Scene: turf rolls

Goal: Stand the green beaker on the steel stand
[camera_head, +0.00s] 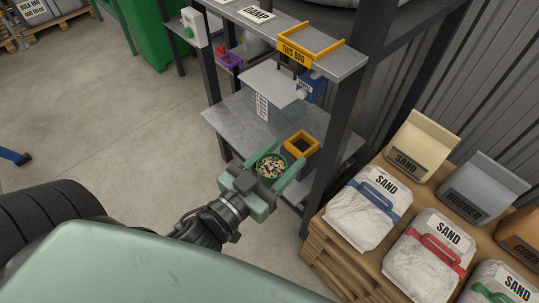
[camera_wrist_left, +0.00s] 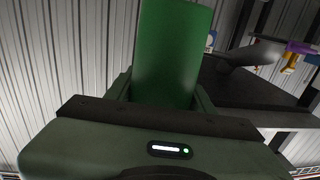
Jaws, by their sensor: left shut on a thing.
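The green beaker (camera_head: 271,166) is held upright between the fingers of my left gripper (camera_head: 279,175). Pale and dark bits show inside it. In the left wrist view the beaker (camera_wrist_left: 172,55) rises between the fingers of my left gripper (camera_wrist_left: 163,97). In the head view the beaker is at the front edge of the lower grey shelf; whether it touches the shelf I cannot tell. A flat pale metal plate (camera_head: 272,84), which looks like the steel stand, is above the back of this shelf, apart from the beaker. My right gripper is not in view.
The lower shelf (camera_head: 245,125) has bare room at its left. A blue device (camera_head: 311,88) is beside the plate. Sand bags (camera_head: 368,208) fill the right.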

